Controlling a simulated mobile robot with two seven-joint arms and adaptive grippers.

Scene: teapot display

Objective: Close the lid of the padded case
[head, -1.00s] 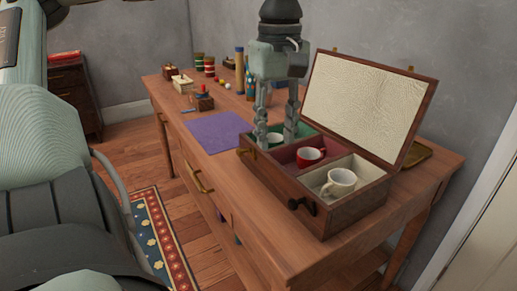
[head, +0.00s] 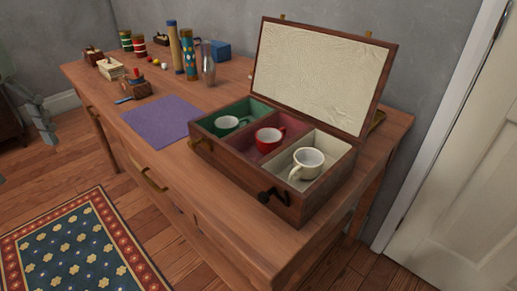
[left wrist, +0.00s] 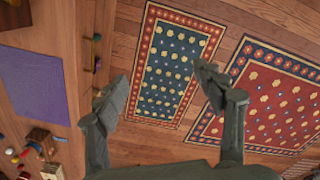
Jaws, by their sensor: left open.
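The padded case (head: 245,178), dark wood, stands on the right part of the table. Its lid (head: 320,75), with cream padding inside, stands raised at the back. A pale cup (head: 228,124) is in the green compartment, a red cup (head: 269,139) in the red one and a white cup (head: 307,163) in the cream one. My left gripper (left wrist: 160,88) is open and empty in the left wrist view, above the floor. Part of it shows at the left edge of the head view (head: 42,122), well away from the case. My right gripper is not in view.
A purple mat (head: 160,122) lies left of the case. Small boxes, a tool block (head: 135,88), tubes (head: 189,55) and a glass vase (head: 208,64) stand farther back. A dark crank (head: 272,194) juts from the case's front. A patterned rug (head: 75,250) covers the floor.

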